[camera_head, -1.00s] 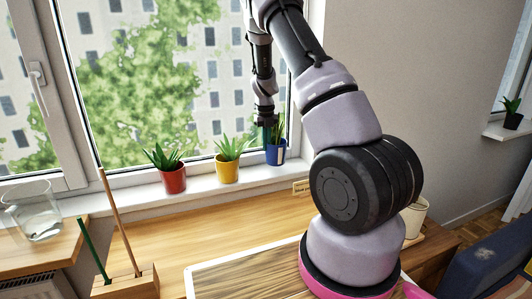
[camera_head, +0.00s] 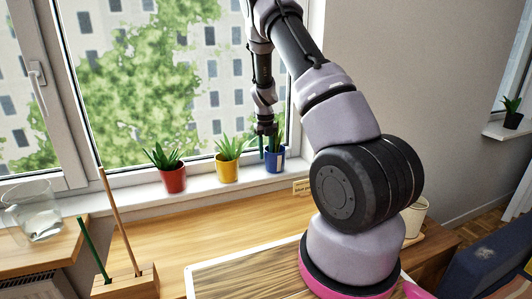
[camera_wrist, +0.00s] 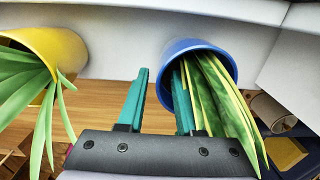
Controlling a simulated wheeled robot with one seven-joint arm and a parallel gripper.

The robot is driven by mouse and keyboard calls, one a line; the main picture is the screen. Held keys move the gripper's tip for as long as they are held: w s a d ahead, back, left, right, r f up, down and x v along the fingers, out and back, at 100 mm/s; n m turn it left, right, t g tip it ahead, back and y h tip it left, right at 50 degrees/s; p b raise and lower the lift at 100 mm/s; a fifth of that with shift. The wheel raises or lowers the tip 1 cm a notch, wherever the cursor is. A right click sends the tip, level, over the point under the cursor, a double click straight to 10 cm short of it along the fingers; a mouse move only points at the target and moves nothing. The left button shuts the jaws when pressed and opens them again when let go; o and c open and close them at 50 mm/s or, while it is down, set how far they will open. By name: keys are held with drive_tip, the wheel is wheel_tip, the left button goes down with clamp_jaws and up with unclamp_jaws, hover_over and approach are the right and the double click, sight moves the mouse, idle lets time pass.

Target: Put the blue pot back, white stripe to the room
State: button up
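The blue pot (camera_head: 271,163) with a green plant stands at the right end of the row on the white windowsill. Its white stripe (camera_head: 281,156) shows on the right part of the side facing the head camera. In the wrist view the blue pot (camera_wrist: 203,48) shows its rim and leaves. My gripper (camera_head: 266,146) is just over the pot, pointing down. In the wrist view the green fingers of my gripper (camera_wrist: 158,100) are apart. One finger overlaps the pot's mouth and leaves, the other is outside the rim, with a visible gap to it.
A yellow pot (camera_head: 227,172) stands close to the left on the sill (camera_head: 205,190), with a red pot (camera_head: 172,181) further left. A small label card (camera_head: 302,187) is right of the blue pot, below the sill. The window is close behind. A glass vessel (camera_head: 35,212) stands far left.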

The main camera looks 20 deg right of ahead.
drive_tip(key=s+a+r+n+t+y, duration=0.15)
drive_tip(key=s+r+n, duration=0.25)
drive_tip(key=r, duration=0.8)
drive_tip(key=s+a+r+n+t, duration=0.1)
drive_tip(key=s+a+r+n, duration=0.2)
drive_tip(key=r, duration=0.9)
drive_tip(key=s+a+r+n+t, duration=0.1)
drive_tip(key=s+r+n, duration=0.3)
drive_tip(key=s+n, duration=0.4)
drive_tip(key=s+a+r+n+t, duration=0.2)
drive_tip(key=s+a+r+n, duration=0.1)
drive_tip(key=s+n, duration=0.5)
drive_tip(key=s+a+r+n+t, duration=0.1)
drive_tip(key=s+r+n, duration=0.3)
drive_tip(key=s+n, duration=0.5)
drive_tip(key=shift+s+a+r+t+y, duration=0.35)
drive_tip(key=shift+s+a, duration=0.15)
drive_tip(key=shift+s, duration=0.3)
